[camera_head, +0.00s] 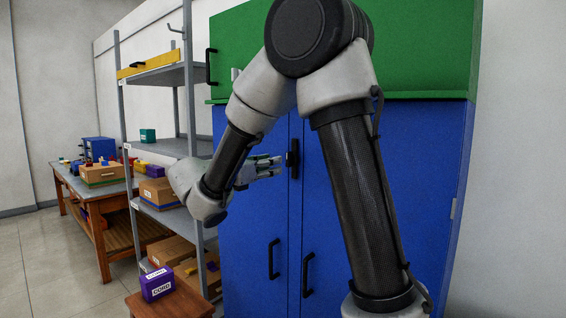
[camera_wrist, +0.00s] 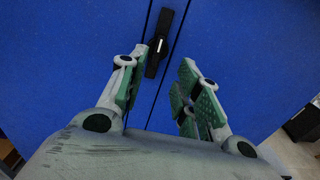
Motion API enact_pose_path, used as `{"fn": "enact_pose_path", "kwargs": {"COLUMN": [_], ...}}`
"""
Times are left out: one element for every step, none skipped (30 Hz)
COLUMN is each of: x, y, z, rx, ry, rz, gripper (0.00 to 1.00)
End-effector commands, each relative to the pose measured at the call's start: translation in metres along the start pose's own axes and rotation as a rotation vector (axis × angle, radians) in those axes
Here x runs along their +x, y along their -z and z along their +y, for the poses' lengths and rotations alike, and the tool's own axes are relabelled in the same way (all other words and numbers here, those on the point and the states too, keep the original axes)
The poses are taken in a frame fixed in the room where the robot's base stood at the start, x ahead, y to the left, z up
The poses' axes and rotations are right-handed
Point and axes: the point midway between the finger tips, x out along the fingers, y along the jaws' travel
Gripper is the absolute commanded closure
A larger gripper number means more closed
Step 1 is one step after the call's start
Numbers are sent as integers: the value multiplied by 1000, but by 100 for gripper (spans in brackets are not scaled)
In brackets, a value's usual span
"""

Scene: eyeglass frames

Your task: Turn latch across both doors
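The blue cabinet has a left door (camera_head: 245,225) and a right door (camera_head: 325,255) that look shut, with a vertical seam between them. A black latch (camera_head: 293,158) sits at the seam, upright along it. In the wrist view the latch (camera_wrist: 158,43) stands lengthwise along the seam, tilted in the picture, with a small white mark on it. My gripper (camera_head: 278,167) reaches toward the latch from the left in the head view. In the wrist view my gripper (camera_wrist: 160,82) has its fingers apart, with the latch just beyond and between the tips. Contact cannot be told.
Two black door handles (camera_head: 274,259) (camera_head: 307,275) are lower on the doors. A green cabinet section (camera_head: 420,45) is above. A grey shelf rack (camera_head: 160,75) with boxes stands close at left. A purple box (camera_head: 157,284) sits on a wooden stool (camera_head: 175,304) in front.

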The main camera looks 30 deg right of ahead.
Motion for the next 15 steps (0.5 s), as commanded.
{"fn": "enact_pose_path", "kwargs": {"x": [1,4,8,13,19,26,31,37,44,49,53,58,62,65,68], "y": [0,0,0,0,0,-1,-1,-1,-1,-1,-1,-1,-1,-1,-1], "z": [4,5,6,5,5,4,5,5,5,4,5,5,5,5,6], "rx": [-11,-14,-15,-15,-15,-14,-13,-13,-13,-13,-12,-12,-11,-11,-11], "ry": [-8,-10,-12,-11,-10,-9,-9,-9,-9,-8,-10,-10,-9,-10,-11], "rz": [-11,-15,-17,-17,-16,-16,-15,-15,-15,-15,-14,-14,-14,-14,-14], "gripper": [67,67,67,67,67,67,67,67,67,67,67,67,67,67,67]}}
